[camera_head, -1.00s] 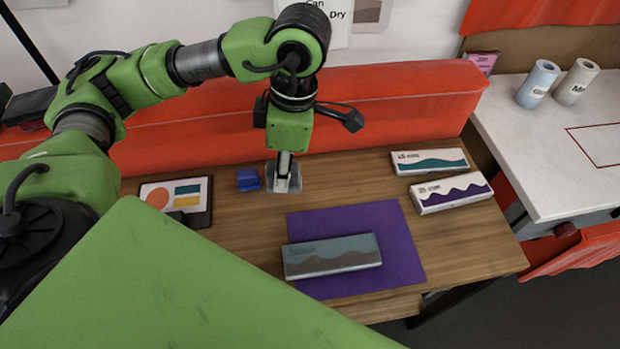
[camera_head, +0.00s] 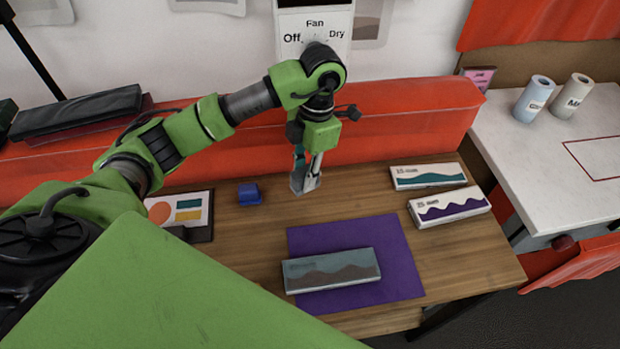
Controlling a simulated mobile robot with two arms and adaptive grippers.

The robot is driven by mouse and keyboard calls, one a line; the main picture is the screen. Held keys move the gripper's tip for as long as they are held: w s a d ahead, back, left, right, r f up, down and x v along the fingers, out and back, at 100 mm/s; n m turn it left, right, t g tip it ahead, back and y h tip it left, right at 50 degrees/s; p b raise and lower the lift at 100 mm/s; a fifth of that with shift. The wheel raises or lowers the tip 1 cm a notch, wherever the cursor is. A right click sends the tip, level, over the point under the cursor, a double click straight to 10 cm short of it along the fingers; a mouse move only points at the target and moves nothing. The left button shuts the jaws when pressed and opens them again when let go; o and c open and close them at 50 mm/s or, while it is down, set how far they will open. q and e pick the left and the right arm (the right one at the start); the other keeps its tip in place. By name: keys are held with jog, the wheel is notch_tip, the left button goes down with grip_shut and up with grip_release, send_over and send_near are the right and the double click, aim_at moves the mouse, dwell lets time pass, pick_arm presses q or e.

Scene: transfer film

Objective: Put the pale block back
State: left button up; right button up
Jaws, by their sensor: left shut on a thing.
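My left gripper (camera_head: 308,172) points down over the back middle of the wooden table. It is shut on the pale block (camera_head: 299,181), a small grey-white piece partly hidden by the fingers. I cannot tell whether the block touches the table or hangs just above it. A small blue block (camera_head: 249,194) sits on the table to the left of the gripper, apart from it. My right gripper is not in view.
A purple mat (camera_head: 393,243) bears a long grey box (camera_head: 331,269). Two white boxes, one teal-patterned (camera_head: 428,175) and one purple-patterned (camera_head: 449,205), lie at the right. A card with coloured shapes (camera_head: 181,212) lies left. The red padded back (camera_head: 410,115) borders the table.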

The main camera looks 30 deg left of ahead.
pick_arm(q)
jog(key=w+f, duration=0.2)
jog(key=f, duration=0.1)
jog(key=shift+w+p, duration=0.35)
jog(key=shift+p, duration=0.05)
notch_tip(320, 180, down, 2)
jog(key=shift+f+p, duration=0.1)
jog(key=shift+p, duration=0.75)
jog(key=shift+f, duration=0.4)
jog(key=shift+f, duration=0.15)
jog(key=o, duration=1)
jog(key=shift+o, duration=0.2)
